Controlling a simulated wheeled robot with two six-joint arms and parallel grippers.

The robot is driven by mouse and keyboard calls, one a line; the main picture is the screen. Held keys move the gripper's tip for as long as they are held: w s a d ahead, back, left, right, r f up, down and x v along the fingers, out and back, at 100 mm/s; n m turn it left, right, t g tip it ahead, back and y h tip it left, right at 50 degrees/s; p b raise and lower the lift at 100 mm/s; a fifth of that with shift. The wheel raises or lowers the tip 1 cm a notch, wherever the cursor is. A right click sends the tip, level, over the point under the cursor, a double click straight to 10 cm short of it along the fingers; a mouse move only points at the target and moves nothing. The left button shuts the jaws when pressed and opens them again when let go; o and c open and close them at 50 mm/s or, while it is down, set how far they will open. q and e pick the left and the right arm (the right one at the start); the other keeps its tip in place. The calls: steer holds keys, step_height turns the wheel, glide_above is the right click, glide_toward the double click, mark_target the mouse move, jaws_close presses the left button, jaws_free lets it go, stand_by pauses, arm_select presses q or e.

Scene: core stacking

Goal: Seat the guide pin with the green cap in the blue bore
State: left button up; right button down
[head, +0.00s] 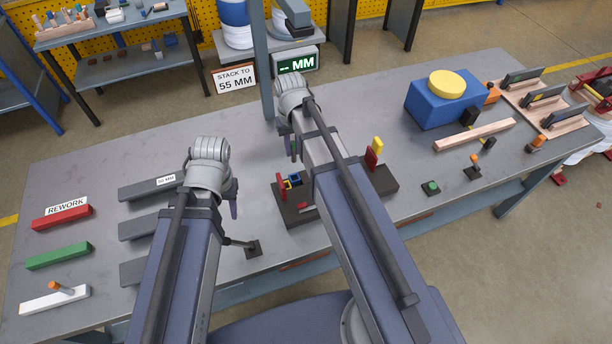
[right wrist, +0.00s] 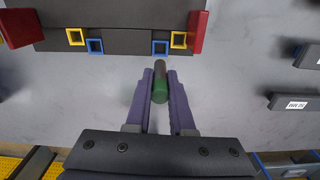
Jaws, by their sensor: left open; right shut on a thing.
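The guide pin with the green cap (right wrist: 160,90) shows in the right wrist view, its dark shaft pointing towards the fixture. My right gripper (right wrist: 160,76) is shut on it near the green cap. The dark fixture block (right wrist: 128,42) lies just beyond the pin tip, apart from it in the picture. It carries two blue square bores, left (right wrist: 95,46) and right (right wrist: 161,47), with yellow square ones (right wrist: 76,37) beside them. In the head view my right arm hides part of the fixture (head: 306,215). My left gripper (head: 234,207) is open and empty, left of the fixture.
Dark grey bars (head: 150,186) lie to the left, with red (head: 62,216), green (head: 58,255) and white bars further left. A blue block (head: 435,105) with a yellow disc stands at right. A grey post rises behind my right arm.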

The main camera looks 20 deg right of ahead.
steer(key=shift+f+m+b, duration=0.35)
steer(key=shift+f+m, duration=0.05)
steer(key=shift+f, duration=0.45)
arm_select(q)
step_height(320, 180, down, 12)
steer(key=b, duration=1)
steer(key=shift+r, duration=0.15)
arm_select(e)
step_height(320, 180, down, 10)
steer(key=shift+r, duration=0.1)
arm_select(q)
steer(key=shift+f, duration=0.25)
arm_select(e)
steer(key=shift+f, duration=0.3)
arm_select(q)
steer(key=shift+r, duration=0.1)
arm_select(e)
steer(key=c, duration=0.8)
jaws_free()
steer(key=shift+r, duration=0.1)
arm_select(q)
steer(key=shift+r, duration=0.1)
